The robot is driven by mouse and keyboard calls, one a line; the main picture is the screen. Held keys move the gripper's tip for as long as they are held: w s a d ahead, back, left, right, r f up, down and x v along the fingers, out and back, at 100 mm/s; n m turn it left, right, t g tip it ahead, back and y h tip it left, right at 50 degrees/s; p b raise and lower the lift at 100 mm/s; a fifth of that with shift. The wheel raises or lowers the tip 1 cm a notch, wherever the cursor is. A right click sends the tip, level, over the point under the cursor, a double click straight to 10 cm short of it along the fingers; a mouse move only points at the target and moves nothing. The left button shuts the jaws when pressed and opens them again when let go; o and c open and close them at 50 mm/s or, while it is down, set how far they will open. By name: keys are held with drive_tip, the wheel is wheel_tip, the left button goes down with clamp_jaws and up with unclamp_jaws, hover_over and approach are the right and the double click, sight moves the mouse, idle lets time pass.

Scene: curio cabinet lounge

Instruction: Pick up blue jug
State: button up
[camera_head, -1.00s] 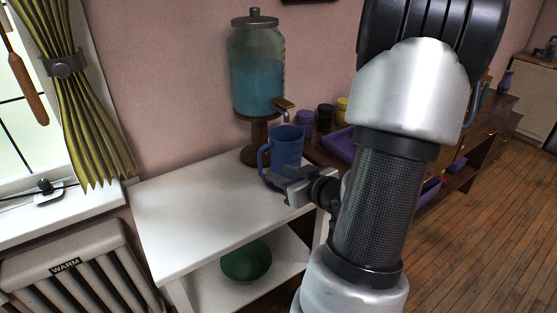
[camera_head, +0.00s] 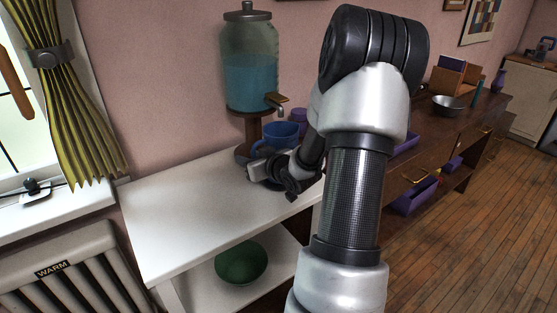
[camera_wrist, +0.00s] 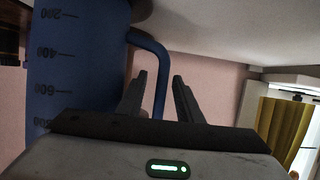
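The blue jug (camera_head: 283,131) stands at the right end of the white table, below the drink dispenser's tap. Its lower part is hidden behind my gripper (camera_head: 262,172) and wrist in the head view.
The glass dispenser (camera_head: 249,70) with blue liquid stands right behind the jug. The white table (camera_head: 195,200) is clear to the left. A dark wooden sideboard (camera_head: 455,125) with a metal bowl (camera_head: 447,105) is at the right.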

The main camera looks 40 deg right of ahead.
drive_tip(key=shift+w+f, duration=0.15)
drive_tip(key=shift+w, duration=0.3)
clamp_jaws()
idle(1.1)
